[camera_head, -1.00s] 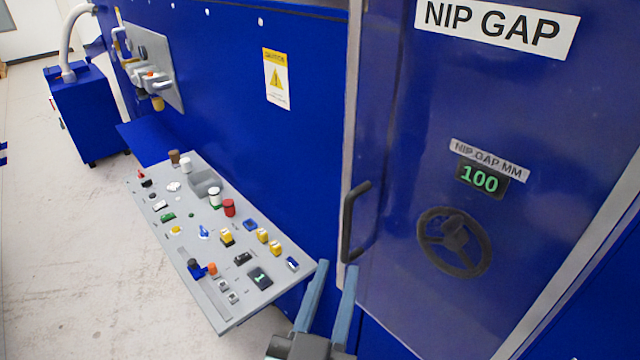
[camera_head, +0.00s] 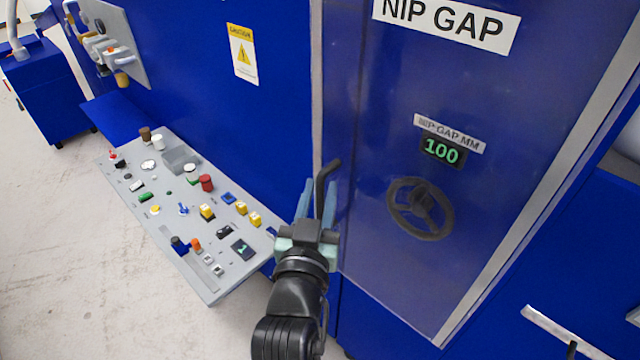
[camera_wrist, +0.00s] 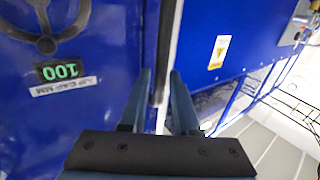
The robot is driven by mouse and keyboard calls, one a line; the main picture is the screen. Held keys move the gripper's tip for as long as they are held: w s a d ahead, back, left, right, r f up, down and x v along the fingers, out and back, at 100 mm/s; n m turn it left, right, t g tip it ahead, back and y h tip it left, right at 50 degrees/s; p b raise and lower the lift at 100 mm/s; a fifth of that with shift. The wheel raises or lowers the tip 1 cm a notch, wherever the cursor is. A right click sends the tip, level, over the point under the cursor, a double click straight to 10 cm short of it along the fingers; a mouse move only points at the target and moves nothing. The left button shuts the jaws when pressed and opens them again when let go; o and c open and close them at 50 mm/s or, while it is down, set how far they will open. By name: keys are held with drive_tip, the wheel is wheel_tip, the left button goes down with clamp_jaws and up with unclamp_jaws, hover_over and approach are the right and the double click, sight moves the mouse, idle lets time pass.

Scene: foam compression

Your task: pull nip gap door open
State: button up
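The nip gap door (camera_head: 380,270) is a blue, see-through panel with grey edge strips, and it looks closed. Its black bar handle (camera_head: 325,172) is upright near the left edge. My gripper (camera_head: 318,195) is at the handle, with its blue-grey fingers on either side of it and the handle's lower part hidden. In the wrist view, the dark handle (camera_wrist: 165,50) runs between the spread fingertips of my gripper (camera_wrist: 161,75). Gaps show beside the bar, so the fingers look open; contact cannot be told.
A grey control panel (camera_head: 160,225) with several buttons juts out to the left of my arm. A handwheel (camera_head: 420,209) and a green "100" display (camera_head: 442,150) show behind the door. Bare floor (camera_head: 90,280) lies at the lower left.

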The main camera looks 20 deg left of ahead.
drive_tip(key=shift+w+a, duration=0.1)
drive_tip(key=shift+w, duration=0.2)
clamp_jaws()
idle(1.3)
